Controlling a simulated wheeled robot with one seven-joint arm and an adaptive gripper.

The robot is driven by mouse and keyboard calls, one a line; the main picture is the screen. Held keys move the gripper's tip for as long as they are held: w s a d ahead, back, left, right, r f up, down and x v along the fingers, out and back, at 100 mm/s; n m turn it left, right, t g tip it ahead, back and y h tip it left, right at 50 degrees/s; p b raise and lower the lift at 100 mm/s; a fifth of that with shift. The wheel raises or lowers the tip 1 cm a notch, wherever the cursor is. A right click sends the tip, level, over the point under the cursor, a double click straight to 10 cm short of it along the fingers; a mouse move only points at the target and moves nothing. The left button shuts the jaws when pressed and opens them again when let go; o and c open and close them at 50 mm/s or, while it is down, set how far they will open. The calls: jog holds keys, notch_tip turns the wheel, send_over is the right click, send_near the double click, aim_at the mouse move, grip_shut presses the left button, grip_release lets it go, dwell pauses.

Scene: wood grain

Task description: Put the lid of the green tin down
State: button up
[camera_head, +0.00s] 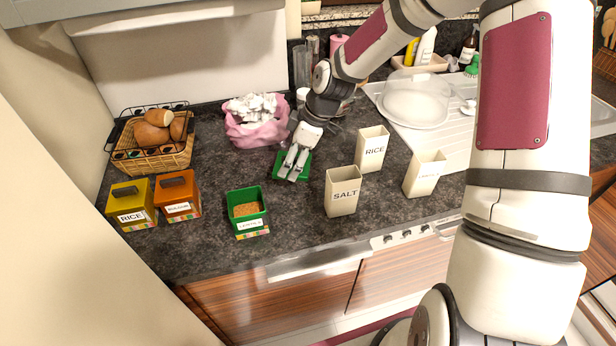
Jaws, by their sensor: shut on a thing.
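The green tin (238,198) stands on the dark countertop without its lid, and its brownish contents show inside. Its front bears a white label. My gripper (292,174) is to the right of and behind the tin, shut on the green lid (280,163). The fingers cover the middle of the lid and hide its handle. I cannot tell whether the lid touches the countertop.
A yellow tin (131,204) and an orange tin (178,196) stand left of the green tin. Cream containers, including the salt (342,192) and rice (371,150) ones, stand to the right. A bread basket (152,156) and pink bag (256,131) are behind. Bare countertop (292,217) lies between.

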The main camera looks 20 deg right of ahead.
aim_at(289, 184)
jog(key=shift+f, duration=3)
jog(key=shift+f, duration=0.2)
jog(key=o, duration=1.3)
jog(key=v, duration=1.2)
jog(key=s+r+m+t+h, duration=0.3)
jog(key=s+r+m, duration=1)
jog(key=s+r, duration=1)
jog(key=s+h, duration=0.1)
jog(key=s, duration=0.3)
jog(key=shift+d+t, duration=0.2)
jog(key=shift+t, duration=0.1)
